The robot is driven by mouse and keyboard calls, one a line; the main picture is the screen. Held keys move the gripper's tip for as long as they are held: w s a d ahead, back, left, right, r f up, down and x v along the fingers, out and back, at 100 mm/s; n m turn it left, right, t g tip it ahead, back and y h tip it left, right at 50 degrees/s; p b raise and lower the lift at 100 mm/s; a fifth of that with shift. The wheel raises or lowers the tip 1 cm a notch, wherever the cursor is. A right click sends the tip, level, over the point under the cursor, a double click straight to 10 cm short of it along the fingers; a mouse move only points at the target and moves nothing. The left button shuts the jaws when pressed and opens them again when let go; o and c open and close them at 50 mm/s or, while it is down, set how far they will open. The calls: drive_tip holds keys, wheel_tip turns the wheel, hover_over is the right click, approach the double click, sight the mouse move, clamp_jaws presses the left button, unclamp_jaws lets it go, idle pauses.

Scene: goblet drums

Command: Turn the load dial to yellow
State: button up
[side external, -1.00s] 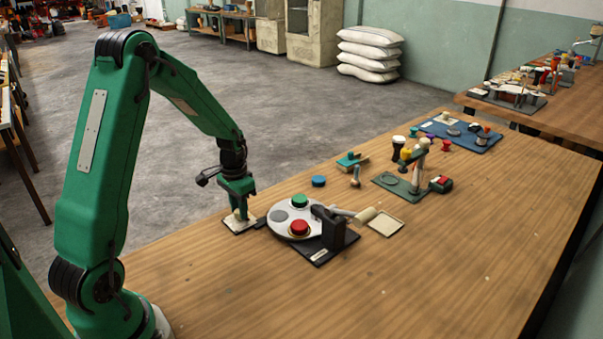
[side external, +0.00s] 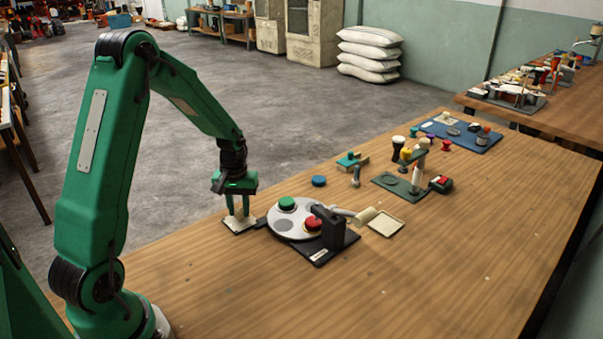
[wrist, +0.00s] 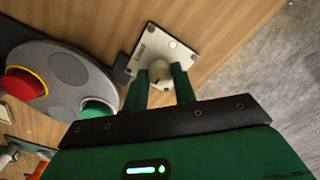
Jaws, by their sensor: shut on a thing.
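A pale square plate (side external: 233,230) carries a small cream knob, which I take to be the load dial; it shows between my fingers in the wrist view (wrist: 173,66). My gripper (side external: 239,217) points down over the plate and is shut on the cream knob, one green finger on each side. The fingers partly hide the knob. I cannot make out yellow or other colour marks on the plate. A grey disc (side external: 283,225) beside it carries a green button (side external: 287,204) and a red button (side external: 313,223).
A black post (side external: 333,233) on a dark base stands at the disc's right, with a cream roller (side external: 364,215) and a square tray (side external: 386,223) beyond. A blue puck (side external: 319,181) lies behind. A green stand (side external: 402,184) and small drums stand further right. The front table is clear.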

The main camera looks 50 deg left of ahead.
sight(239, 211)
idle(0.4)
drive_tip(key=o, duration=1)
drive_tip(key=shift+r, duration=0.1)
drive_tip(key=shift+r, duration=3.85)
